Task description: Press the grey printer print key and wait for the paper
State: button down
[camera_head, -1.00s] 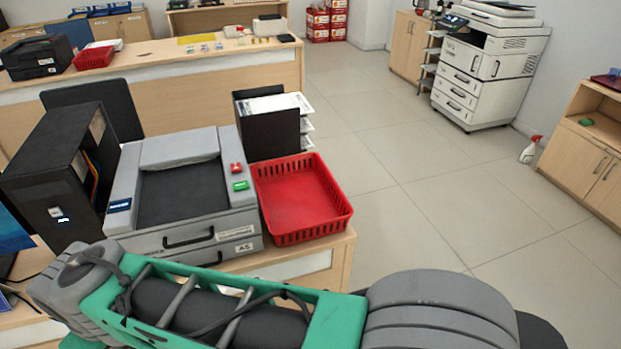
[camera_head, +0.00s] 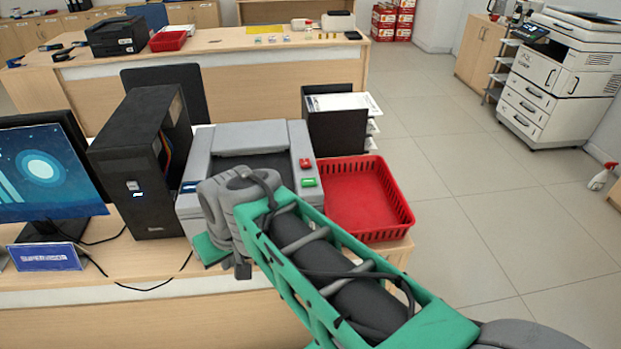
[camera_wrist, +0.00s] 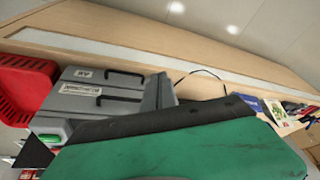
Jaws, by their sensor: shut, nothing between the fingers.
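The grey printer (camera_head: 295,138) stands on the counter beside the black computer tower. A red key (camera_head: 305,163) and a green key (camera_head: 309,182) sit on its top right edge. The green key also shows in the wrist view (camera_wrist: 50,138), at the lower left. No paper shows on the visible part of its dark top. My gripper (camera_head: 242,268) is in front of the printer, apart from the keys and left of them in the head view. It is shut and empty; its fingertips are hard to make out. My arm hides the printer's front in the head view.
An empty red basket (camera_head: 408,215) stands right of the printer. The black tower (camera_head: 140,165), monitor (camera_head: 50,170) and blue sign (camera_head: 45,257) are on the left. A black file holder (camera_head: 335,130) stands behind the basket. Open floor lies to the right.

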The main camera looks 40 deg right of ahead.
jog(key=w+d+r+m+t+p, duration=0.25)
jog(key=w+d+r, duration=0.35)
jog(key=d, duration=0.3)
notch_tip(320, 180, up, 6)
jog(key=m+t+p, duration=0.3)
jog(key=m+p, duration=0.2)
jog(key=m, duration=0.1)
send_over(312, 183)
jog(key=shift+r+n, duration=0.1)
jog(key=shift+n, duration=0.15)
jog(key=shift+b, duration=0.35)
notch_tip(312, 183, down, 9)
jog(key=b, duration=0.6)
jog(key=shift+r+b, duration=0.1)
jog(key=shift+b, duration=0.2)
jog(key=shift+f, duration=0.4)
